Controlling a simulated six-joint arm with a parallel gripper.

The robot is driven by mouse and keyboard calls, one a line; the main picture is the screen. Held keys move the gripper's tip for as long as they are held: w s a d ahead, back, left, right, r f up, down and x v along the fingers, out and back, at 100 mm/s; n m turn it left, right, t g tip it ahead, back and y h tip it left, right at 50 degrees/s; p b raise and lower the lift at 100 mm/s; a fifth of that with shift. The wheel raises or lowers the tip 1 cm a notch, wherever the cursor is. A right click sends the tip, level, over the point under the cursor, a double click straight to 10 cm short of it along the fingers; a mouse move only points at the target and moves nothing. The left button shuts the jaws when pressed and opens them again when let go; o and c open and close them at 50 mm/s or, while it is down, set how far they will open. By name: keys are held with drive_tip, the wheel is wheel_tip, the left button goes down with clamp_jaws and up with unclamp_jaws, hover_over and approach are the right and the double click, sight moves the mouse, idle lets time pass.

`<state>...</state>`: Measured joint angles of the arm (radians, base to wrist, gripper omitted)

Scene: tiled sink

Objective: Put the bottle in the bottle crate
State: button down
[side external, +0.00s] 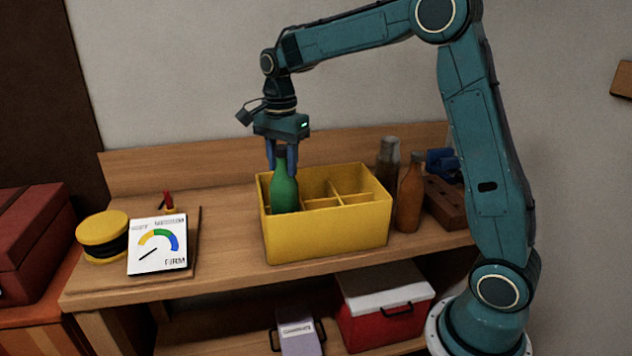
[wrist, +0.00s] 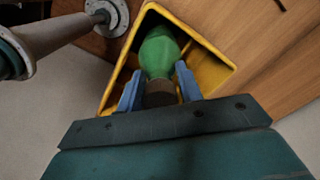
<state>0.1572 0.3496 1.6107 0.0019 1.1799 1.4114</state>
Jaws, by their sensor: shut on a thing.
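A green bottle (side external: 284,190) stands upright inside the left part of the yellow bottle crate (side external: 327,235). Its lower end is hidden by the crate's front wall, so I cannot tell whether it touches the crate floor. My gripper (side external: 282,165) points down above the crate and is shut on the bottle's neck. In the wrist view, the two blue fingers of my gripper (wrist: 160,90) sit on either side of the dark neck, with the green bottle (wrist: 159,52) reaching into the yellow crate (wrist: 213,75).
The crate's right compartments (side external: 350,187) look empty. A brown bottle (side external: 409,198) and a grey bottle (side external: 388,160) stand close to the crate's right. A white dial card (side external: 157,245) and a yellow-topped round container (side external: 102,233) are at left. Bare bench lies between the card and the crate.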

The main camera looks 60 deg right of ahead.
sight(283, 178)
drive_tip(key=shift+f, duration=2.2)
drive_tip(key=c, duration=0.9)
unclamp_jaws()
wheel_tip(283, 178, up, 12)
drive_tip(key=shift+r, duration=0.1)
